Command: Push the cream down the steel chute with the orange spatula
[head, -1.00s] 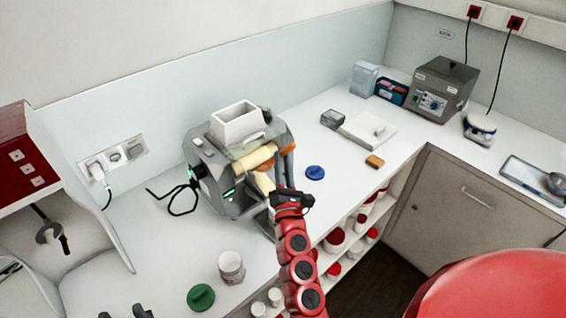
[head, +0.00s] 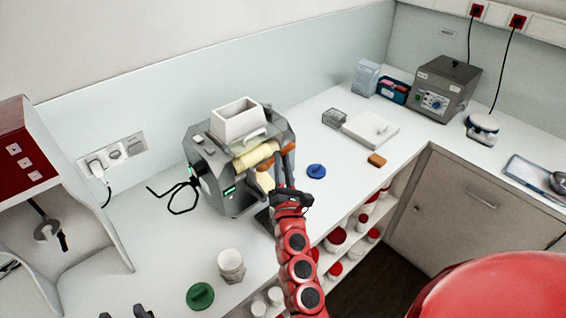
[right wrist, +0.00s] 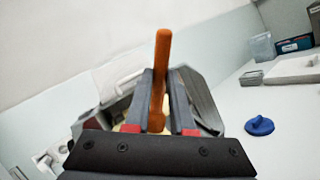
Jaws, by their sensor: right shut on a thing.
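The grey mill (head: 225,165) stands on the counter with cream-coloured rollers (head: 257,154) below its white hopper. A bit of orange (head: 265,181) shows beside the gripper in the head view. Pale cream (head: 263,190) shows under the rollers; the chute is mostly hidden by my gripper. My left gripper's (head: 124,313) two dark tips show apart at the bottom edge.
A white jar (head: 231,264) and a green lid (head: 200,296) are at the front left. Shelves with jars are below the counter edge.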

